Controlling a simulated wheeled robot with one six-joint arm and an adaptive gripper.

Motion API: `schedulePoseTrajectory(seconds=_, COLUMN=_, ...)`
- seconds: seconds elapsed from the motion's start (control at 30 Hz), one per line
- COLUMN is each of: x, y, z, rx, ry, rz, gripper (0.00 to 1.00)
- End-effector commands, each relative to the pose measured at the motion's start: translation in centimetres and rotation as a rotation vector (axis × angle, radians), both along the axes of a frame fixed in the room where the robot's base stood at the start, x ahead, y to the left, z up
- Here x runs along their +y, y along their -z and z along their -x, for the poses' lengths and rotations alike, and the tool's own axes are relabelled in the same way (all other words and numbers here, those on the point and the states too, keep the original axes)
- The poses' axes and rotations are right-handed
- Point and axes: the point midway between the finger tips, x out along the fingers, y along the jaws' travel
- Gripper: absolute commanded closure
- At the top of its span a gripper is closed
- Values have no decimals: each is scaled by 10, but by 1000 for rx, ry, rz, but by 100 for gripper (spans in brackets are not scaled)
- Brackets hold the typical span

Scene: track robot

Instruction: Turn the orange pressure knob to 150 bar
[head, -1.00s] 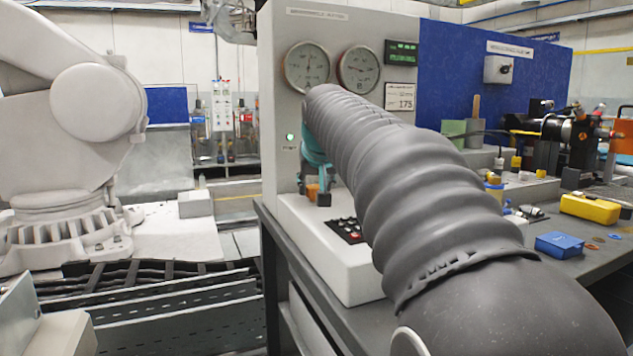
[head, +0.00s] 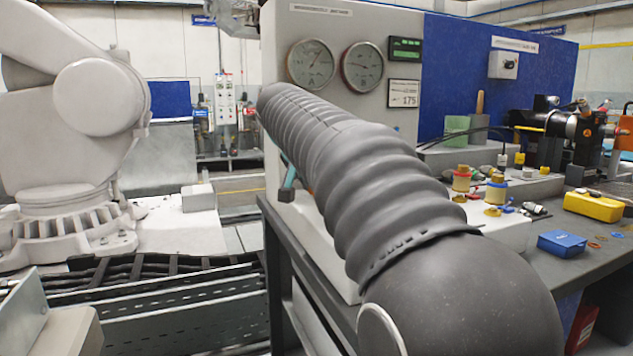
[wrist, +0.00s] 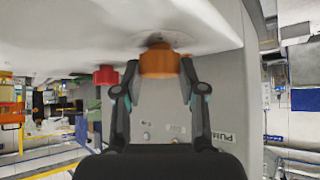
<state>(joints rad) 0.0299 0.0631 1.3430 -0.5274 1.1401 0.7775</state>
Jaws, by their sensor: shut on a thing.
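The orange pressure knob (wrist: 160,61) sits in the wrist view, mounted on a pale panel face. My gripper (wrist: 159,74) has one finger on each side of the knob, closed on it. In the head view my gripper (head: 287,188) shows only partly, low at the left of the grey panel (head: 340,25); my arm hides the knob there. Two round gauges, left (head: 311,64) and right (head: 362,67), are on the panel with a green display (head: 405,49). Their readings are too small to tell.
A red knob (wrist: 105,75) sits left of the orange one in the wrist view. A card (head: 404,93) reading 175 is under the display. A blue box (head: 561,244) and a yellow case (head: 593,206) lie on the bench at right. A white robot arm (head: 100,95) stands at left.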

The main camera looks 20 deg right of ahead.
Motion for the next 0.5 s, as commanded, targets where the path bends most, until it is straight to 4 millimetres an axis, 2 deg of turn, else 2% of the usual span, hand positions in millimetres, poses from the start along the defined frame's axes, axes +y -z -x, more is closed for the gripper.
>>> schedulePoseTrajectory(seconds=0.27, x=0, y=2, z=0, rx=4, ry=0, rz=-2, gripper=94)
schedulePoseTrajectory(seconds=0.3, x=0, y=2, z=0, rx=4, ry=0, rz=-2, gripper=50)
schedulePoseTrajectory(seconds=0.37, x=0, y=1, z=0, rx=3, ry=-1, rz=-2, gripper=35)
schedulePoseTrajectory(seconds=0.5, x=0, y=1, z=0, rx=3, ry=-1, rz=-1, gripper=34)
